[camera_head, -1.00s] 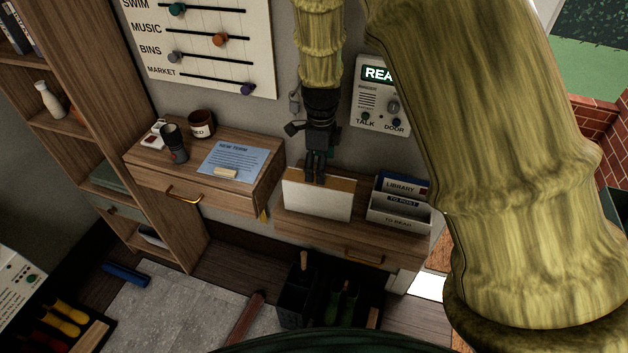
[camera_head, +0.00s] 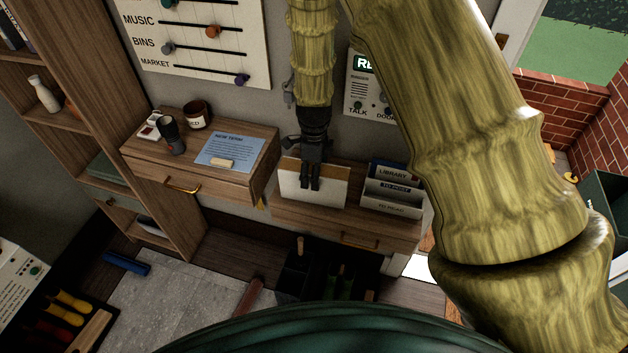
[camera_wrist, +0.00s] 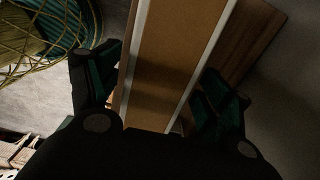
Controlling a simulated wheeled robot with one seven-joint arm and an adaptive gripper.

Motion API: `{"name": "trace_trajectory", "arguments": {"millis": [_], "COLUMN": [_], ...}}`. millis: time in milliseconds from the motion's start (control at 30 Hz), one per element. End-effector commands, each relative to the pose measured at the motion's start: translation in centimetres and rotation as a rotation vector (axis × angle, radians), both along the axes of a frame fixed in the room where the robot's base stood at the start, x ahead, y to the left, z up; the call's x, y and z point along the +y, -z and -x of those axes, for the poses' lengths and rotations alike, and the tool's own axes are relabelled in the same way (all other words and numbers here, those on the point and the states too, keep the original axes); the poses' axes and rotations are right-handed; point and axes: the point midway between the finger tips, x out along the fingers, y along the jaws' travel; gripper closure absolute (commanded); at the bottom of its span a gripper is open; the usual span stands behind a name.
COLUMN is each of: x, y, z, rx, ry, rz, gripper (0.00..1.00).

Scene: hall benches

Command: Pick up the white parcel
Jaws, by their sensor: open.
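The white parcel (camera_head: 328,192) stands upright on the right wooden wall shelf, with a white front face and a brown top edge. In the wrist view the brown, white-edged parcel (camera_wrist: 178,55) lies between the two dark fingers. My gripper (camera_head: 310,186) is open and points down at the parcel; its fingertips overlap the parcel's upper front in the head view. In the wrist view my gripper (camera_wrist: 158,92) has one finger on each side of the parcel. Whether either finger touches it I cannot tell.
A white letter rack (camera_head: 393,196) stands close to the parcel's right. The left drawer shelf (camera_head: 228,187) holds a blue notice (camera_head: 232,150), a dark cup (camera_head: 171,136) and a mug (camera_head: 196,115). Dark bins (camera_head: 298,275) stand below. An intercom (camera_head: 366,88) hangs on the wall behind.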

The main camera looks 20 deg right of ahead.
Motion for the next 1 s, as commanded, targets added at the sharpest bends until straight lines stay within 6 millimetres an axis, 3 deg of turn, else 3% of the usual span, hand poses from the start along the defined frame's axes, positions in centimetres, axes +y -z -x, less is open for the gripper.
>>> {"name": "trace_trajectory", "arguments": {"millis": [400,700,1000], "x": [0.1,0.1,0.1], "y": [3.1,3.3,3.3], "z": [0.2,0.1,0.1], "rx": [0.0,-0.001,-0.001], "ry": [0.001,0.0,0.001], "rz": [-0.001,0.0,-0.001], "gripper": [0.21,0.21,0.76]}}
